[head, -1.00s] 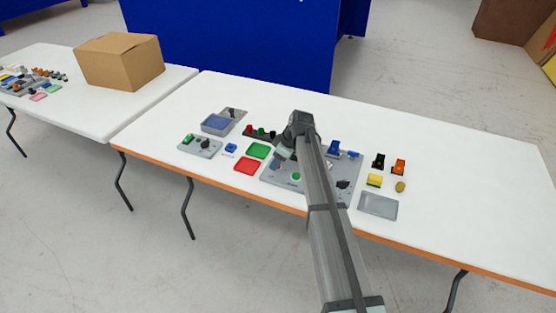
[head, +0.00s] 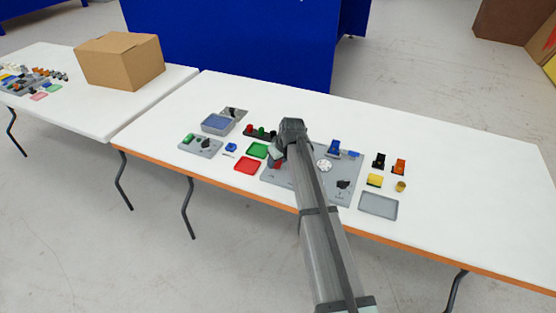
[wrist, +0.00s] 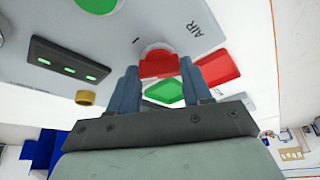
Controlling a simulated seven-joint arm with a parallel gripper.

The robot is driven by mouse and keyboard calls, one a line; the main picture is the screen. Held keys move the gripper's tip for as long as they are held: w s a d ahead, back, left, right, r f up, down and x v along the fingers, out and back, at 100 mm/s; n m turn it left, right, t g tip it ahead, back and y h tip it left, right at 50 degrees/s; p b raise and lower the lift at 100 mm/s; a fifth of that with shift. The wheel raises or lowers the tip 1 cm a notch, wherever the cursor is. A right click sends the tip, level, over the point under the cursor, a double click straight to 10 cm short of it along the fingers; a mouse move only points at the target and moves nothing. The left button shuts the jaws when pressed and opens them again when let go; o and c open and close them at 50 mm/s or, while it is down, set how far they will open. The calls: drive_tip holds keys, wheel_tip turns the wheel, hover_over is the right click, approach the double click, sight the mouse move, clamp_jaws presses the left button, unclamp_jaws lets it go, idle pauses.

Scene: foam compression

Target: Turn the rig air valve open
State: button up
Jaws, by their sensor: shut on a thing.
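The air valve's red handle (wrist: 158,66) shows in the wrist view on the grey rig plate (wrist: 200,22), close to the printed word AIR. My gripper (wrist: 160,80) has one finger on each side of the handle and is shut on it. In the head view a bit of red handle (head: 278,165) shows at the left part of the rig plate (head: 310,193), just below my gripper (head: 277,155). My arm crosses the middle of the plate and hides part of it. The handle's exact angle is hard to tell.
A red tray (head: 247,166) and a green tray (head: 257,150) lie left of the plate. A blue part (head: 334,147) stands at its back. A grey tray (head: 378,205), yellow block (head: 375,180) and brass cylinder (head: 401,186) sit to the right. The table's right end is clear.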

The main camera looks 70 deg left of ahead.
drive_tip(key=m+t, duration=0.1)
drive_tip(key=m, duration=0.1)
drive_tip(key=m+t, duration=0.1)
drive_tip(key=m, duration=0.2)
drive_tip(key=shift+s+m, duration=0.2)
drive_tip(key=shift+m, duration=0.1)
drive_tip(key=m+t, duration=0.1)
drive_tip(key=m, duration=0.1)
drive_tip(key=m+t+h, duration=0.1)
drive_tip(key=m, duration=0.2)
drive_tip(key=shift+s+a+m, duration=0.1)
drive_tip(key=shift+m, duration=0.2)
drive_tip(key=o, duration=1.1)
drive_tip(key=shift+c, duration=0.2)
drive_tip(key=shift+r, duration=0.1)
drive_tip(key=v, duration=1.3)
drive_tip(key=shift+s+r, duration=0.25)
drive_tip(key=shift+r, duration=0.05)
